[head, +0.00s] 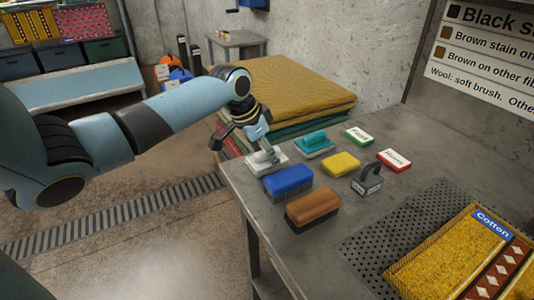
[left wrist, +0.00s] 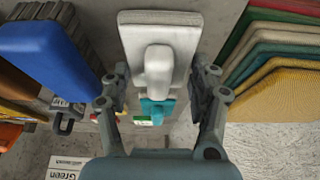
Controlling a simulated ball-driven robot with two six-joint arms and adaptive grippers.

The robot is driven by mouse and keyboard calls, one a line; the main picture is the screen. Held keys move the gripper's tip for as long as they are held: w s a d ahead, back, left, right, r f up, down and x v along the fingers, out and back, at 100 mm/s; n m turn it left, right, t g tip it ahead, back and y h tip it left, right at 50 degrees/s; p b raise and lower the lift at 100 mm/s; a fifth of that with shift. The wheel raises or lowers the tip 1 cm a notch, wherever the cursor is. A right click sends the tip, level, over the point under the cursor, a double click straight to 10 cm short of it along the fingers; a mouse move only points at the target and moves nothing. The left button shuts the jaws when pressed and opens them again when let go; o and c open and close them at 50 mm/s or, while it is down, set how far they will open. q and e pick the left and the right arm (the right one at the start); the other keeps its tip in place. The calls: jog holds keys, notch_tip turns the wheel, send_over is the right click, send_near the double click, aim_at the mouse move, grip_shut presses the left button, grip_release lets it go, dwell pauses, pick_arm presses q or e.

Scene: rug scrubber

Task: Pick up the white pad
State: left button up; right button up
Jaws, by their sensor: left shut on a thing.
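The white pad (head: 256,168) is a flat white block with a raised rounded handle, at the table's far left corner in the head view. My left gripper (head: 265,152) points down over it and is shut on its handle. In the left wrist view the white pad (left wrist: 158,30) fills the upper middle, with its handle between the two fingers of my left gripper (left wrist: 160,70). I cannot tell whether the pad touches the table or is slightly above it. My right gripper is not in view.
Near the pad are a blue brush (head: 288,181), a brown brush (head: 313,208), a teal brush (head: 314,143), a yellow sponge (head: 341,163) and a grey handled tool (head: 368,179). Stacked rugs (head: 290,90) stand behind. A Cotton rug (head: 450,258) lies on the perforated plate.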

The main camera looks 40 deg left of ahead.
pick_arm(q)
notch_tip(320, 180, up, 4)
jog(key=shift+f, duration=0.1)
jog(key=w+d+r+b, duration=0.1)
jog(key=w+d+r, duration=0.3)
jog(key=d+r, duration=0.3)
jog(key=d, duration=0.4)
jog(key=shift+w, duration=0.2)
jog(key=o, duration=0.5)
jog(key=c, duration=0.4)
jog(key=shift+s+a, duration=0.1)
jog(key=shift+a, duration=0.05)
